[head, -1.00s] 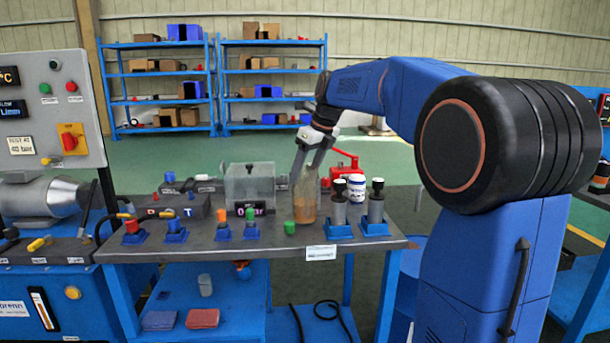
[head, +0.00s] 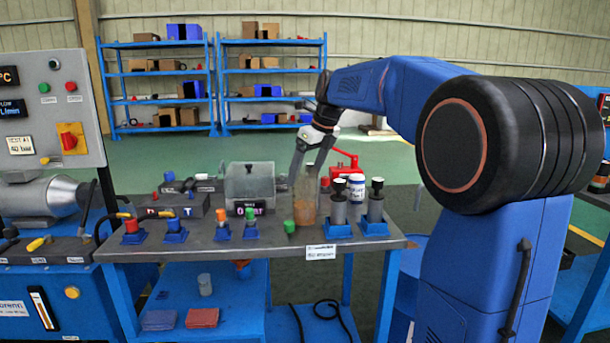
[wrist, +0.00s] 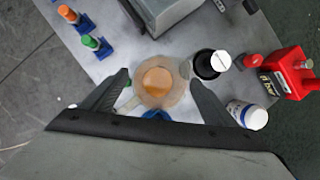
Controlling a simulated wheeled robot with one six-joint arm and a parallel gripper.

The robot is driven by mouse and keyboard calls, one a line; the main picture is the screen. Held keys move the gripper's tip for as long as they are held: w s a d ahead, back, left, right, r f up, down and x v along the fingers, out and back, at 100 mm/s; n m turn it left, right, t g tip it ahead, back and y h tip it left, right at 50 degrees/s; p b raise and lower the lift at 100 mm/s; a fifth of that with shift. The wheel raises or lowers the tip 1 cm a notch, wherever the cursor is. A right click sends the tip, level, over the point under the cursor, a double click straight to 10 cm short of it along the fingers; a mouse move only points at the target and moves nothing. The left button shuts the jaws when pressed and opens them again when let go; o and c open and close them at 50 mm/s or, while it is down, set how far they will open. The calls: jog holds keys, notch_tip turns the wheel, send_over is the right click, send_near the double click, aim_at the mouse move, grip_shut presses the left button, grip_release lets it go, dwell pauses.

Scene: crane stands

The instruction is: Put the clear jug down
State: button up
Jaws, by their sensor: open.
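The clear jug (head: 305,205) stands upright on the grey bench top (head: 275,242), with amber liquid in its lower part. In the wrist view the jug (wrist: 158,82) is seen from above, between the two spread fingers. My gripper (head: 309,168) is open at the jug's upper part, pointing down. In the wrist view my gripper (wrist: 160,85) shows a finger on each side, with the jug apart from them or nearly so. Exact contact is hard to tell.
A clear box (head: 249,183) stands left of the jug. Metal cylinders in blue holders (head: 338,230), a white bottle (head: 357,185) and a red device (head: 345,163) crowd the right. A green-topped piece (head: 289,226) stands at the front left.

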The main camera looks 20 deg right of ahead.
jog(key=v, duration=1.1)
jog(key=shift+s, duration=0.15)
